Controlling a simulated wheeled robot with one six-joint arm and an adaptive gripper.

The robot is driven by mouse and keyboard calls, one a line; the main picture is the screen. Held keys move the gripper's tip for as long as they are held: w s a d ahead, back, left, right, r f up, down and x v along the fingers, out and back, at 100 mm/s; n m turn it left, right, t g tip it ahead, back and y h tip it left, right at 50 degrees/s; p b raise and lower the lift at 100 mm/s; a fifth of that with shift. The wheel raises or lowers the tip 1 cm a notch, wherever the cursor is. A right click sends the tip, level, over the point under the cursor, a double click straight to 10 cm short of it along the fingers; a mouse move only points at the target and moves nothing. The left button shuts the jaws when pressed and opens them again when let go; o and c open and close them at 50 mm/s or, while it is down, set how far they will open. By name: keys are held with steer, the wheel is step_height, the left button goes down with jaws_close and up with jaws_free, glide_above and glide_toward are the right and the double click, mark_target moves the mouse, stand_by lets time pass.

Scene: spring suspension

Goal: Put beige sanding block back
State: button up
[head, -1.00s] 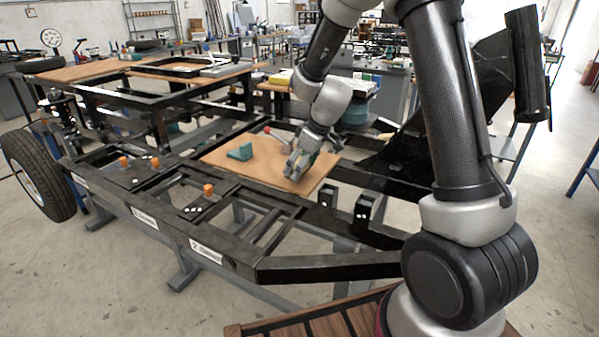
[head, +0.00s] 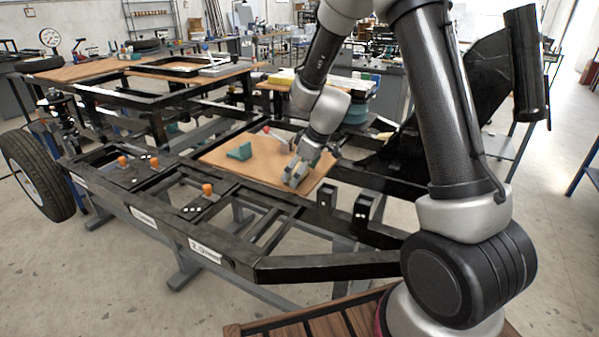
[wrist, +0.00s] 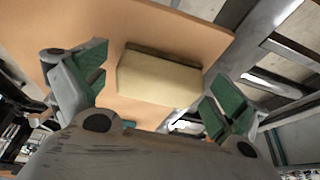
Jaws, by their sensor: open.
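The beige sanding block (wrist: 160,78) lies on the brown board (wrist: 85,20) in the wrist view, ahead of my gripper and between the lines of its two fingers. It looks like a pale yellow box with a darker strip along its far edge. My gripper (wrist: 153,95) is open, with green finger pads on both sides, and does not touch the block as far as I can tell. In the head view my gripper (head: 293,175) is low over the right part of the brown board (head: 225,158). The block is not clearly visible there.
A teal angular piece (head: 240,151) sits on the board left of my gripper. A red-tipped tool (head: 267,130) lies near the board's far edge. The black frame (head: 230,205) surrounds the board, with open gaps between its beams. Orange knobs (head: 208,189) stand at the front left.

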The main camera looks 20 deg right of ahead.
steer(key=v, duration=1.2)
steer(key=s+d+r+m, duration=0.3)
steer(key=s+d+r, duration=0.2)
steer(key=s+r, duration=0.5)
steer(key=s+d+m+h, duration=0.1)
steer(key=s+d+m, duration=0.2)
steer(key=s, duration=0.6)
steer(key=s+d+r+m+t+h, duration=0.1)
steer(key=s+d+m+h, duration=0.1)
steer(key=s, duration=0.7)
steer(key=shift+d+r+m, duration=0.25)
steer(key=shift+d+m, duration=0.25)
